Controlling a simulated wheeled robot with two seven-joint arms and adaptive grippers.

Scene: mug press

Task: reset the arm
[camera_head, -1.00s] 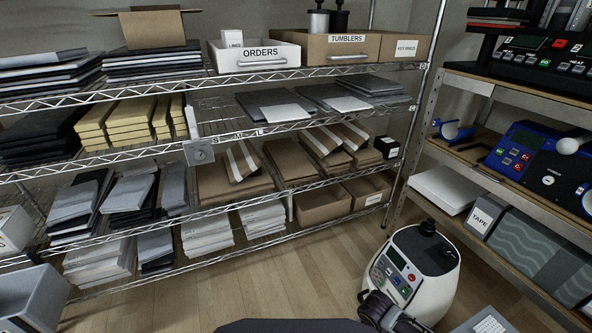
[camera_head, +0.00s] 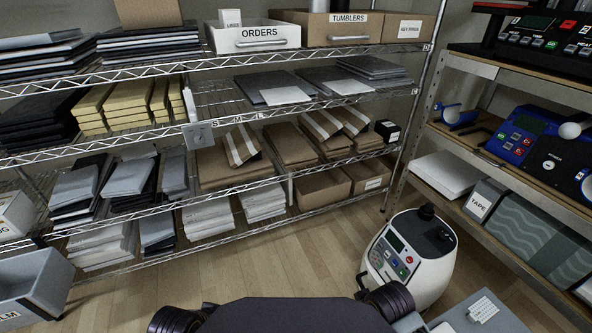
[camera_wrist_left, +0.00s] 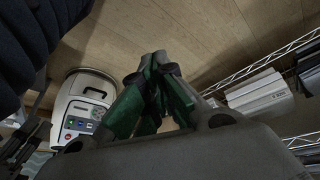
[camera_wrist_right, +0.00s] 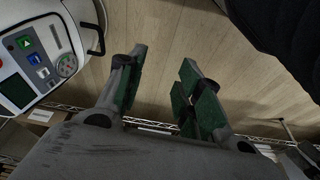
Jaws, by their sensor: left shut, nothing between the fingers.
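My left gripper (camera_wrist_left: 158,95) shows in the left wrist view with its green-padded fingers together and nothing between them. My right gripper (camera_wrist_right: 160,85) shows in the right wrist view with its fingers apart and empty, above the wooden floor. Neither gripper's fingers show in the head view. There, dark rounded links of my arms rise at the bottom edge, on both sides of my dark body.
A white rounded machine (camera_head: 410,255) with a control panel stands at the lower right, close to my arm link. Wire shelves (camera_head: 225,190) with packed stock span the back. A grey bin (camera_head: 32,288) is lower left. A wooden shelf unit (camera_head: 520,165) holds a blue machine (camera_head: 530,143).

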